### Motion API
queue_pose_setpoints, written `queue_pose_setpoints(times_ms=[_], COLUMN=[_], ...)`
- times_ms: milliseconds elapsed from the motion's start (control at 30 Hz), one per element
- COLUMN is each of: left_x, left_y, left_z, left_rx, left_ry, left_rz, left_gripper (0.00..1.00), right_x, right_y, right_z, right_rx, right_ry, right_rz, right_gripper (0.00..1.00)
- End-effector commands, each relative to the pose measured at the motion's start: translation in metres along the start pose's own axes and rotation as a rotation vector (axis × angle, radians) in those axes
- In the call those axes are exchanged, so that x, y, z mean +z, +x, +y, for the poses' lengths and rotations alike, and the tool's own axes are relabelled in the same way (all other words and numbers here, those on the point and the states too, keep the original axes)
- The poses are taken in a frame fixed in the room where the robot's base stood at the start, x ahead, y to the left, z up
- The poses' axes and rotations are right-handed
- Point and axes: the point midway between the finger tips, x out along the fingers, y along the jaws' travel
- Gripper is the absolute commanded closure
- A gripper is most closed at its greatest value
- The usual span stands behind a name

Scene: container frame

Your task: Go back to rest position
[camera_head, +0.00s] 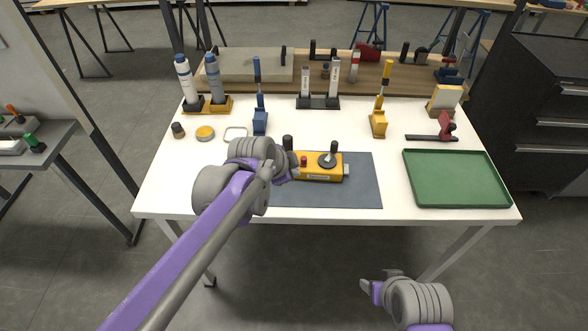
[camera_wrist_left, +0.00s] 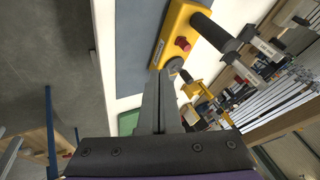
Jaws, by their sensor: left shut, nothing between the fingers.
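My left gripper (camera_head: 291,171) reaches over the white table, at the left end of a yellow tool (camera_head: 318,178) with black knobs and a red button. In the left wrist view the two fingers (camera_wrist_left: 161,90) are together with nothing between them. The yellow tool (camera_wrist_left: 180,30) lies just beyond the fingertips there; I cannot tell if they touch it. My right gripper (camera_head: 371,287) is low in front of the table, apart from everything; its finger gap is unclear.
The yellow tool lies on a dark grey mat (camera_head: 362,193). A green tray (camera_head: 455,180) lies at the right. Bottles (camera_head: 186,80), clamps (camera_head: 260,120) and holders stand along the back. The table's front edge (camera_head: 330,214) lies between my two grippers.

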Motion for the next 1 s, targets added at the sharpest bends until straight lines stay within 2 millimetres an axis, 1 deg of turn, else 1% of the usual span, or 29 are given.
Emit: queue_pose_setpoints(times_ms=[267,367,467,567,600,667,700,833,900,1000], left_x=[0.001,0.013,0.038,0.074,0.089,0.110,0.124,0.160,0.174,0.186], left_y=[-0.001,-0.013,-0.039,-0.071,-0.083,-0.099,-0.108,-0.128,-0.134,-0.138], left_z=[0.001,0.006,0.021,0.047,0.059,0.078,0.091,0.129,0.144,0.158], left_rx=[-0.001,-0.003,-0.013,-0.035,-0.047,-0.069,-0.085,-0.139,-0.164,-0.190], left_ry=[-0.007,-0.067,-0.213,-0.428,-0.520,-0.657,-0.745,-0.989,-1.087,-1.176], left_rz=[-0.002,-0.020,-0.057,-0.112,-0.135,-0.168,-0.187,-0.239,-0.257,-0.272], left_gripper=[1.00,1.00,1.00,1.00,1.00,1.00,1.00,1.00,1.00,1.00], right_x=[0.000,-0.002,-0.006,-0.012,-0.014,-0.018,-0.020,-0.026,-0.028,-0.029], right_y=[0.000,-0.003,-0.008,-0.015,-0.018,-0.022,-0.024,-0.031,-0.033,-0.035], right_z=[0.000,0.000,0.000,0.000,0.000,0.000,0.000,0.000,0.000,0.000], right_rx=[0.000,0.000,0.000,0.000,0.000,0.000,0.000,0.000,0.000,0.000], right_ry=[0.000,0.000,0.000,0.000,0.000,0.000,0.000,0.000,0.000,0.000], right_rz=[0.000,0.001,0.004,0.008,0.010,0.012,0.014,0.018,0.020,0.021], right_gripper=[0.41,0.41,0.41,0.41,0.41,0.41,0.41,0.41,0.41,0.41])
